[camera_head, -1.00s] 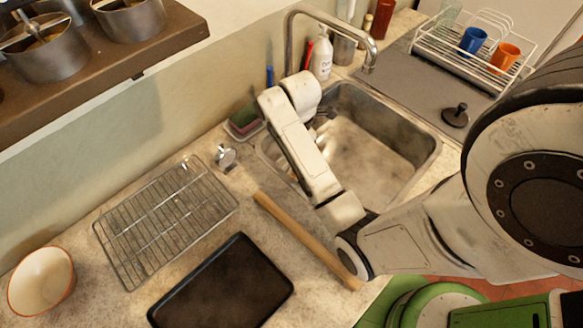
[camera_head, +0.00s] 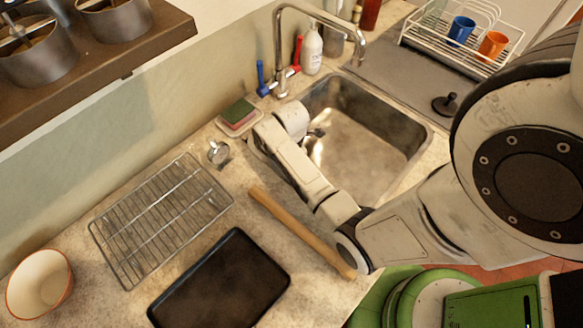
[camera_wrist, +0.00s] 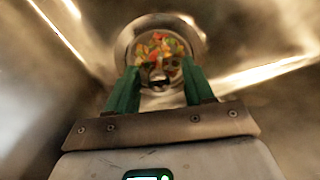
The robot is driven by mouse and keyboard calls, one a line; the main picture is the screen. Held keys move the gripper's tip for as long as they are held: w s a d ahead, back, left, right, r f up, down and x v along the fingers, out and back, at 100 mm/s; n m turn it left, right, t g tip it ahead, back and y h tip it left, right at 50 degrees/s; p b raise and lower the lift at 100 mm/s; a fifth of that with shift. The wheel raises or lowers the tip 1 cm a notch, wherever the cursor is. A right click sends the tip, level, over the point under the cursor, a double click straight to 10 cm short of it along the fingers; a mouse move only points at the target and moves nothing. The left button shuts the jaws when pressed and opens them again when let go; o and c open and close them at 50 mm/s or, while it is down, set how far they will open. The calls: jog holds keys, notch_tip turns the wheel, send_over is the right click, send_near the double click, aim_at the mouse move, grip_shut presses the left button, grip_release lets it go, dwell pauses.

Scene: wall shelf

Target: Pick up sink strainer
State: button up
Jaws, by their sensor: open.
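A round metal sink strainer (camera_wrist: 158,28) filled with colourful food scraps sits in the drain at the bottom of the sink in the wrist view. My gripper (camera_wrist: 159,88) is open, its two green fingers pointing at the strainer, one on each side of its near part. Nothing is held, and I cannot tell whether the fingers touch it. In the head view my wrist reaches down into the metal sink (camera_head: 385,140) at its left side. The strainer is hidden there, and the fingers are mostly hidden.
The sink walls rise around my gripper. A tap (camera_head: 283,50) arches over the back rim. A sponge (camera_head: 238,115) lies left of the sink, a black stopper (camera_head: 446,104) right of it. A rolling pin (camera_head: 300,230), wire rack (camera_head: 160,220) and black tray (camera_head: 222,280) fill the left counter.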

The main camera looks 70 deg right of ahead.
grip_shut()
dwell(0.4)
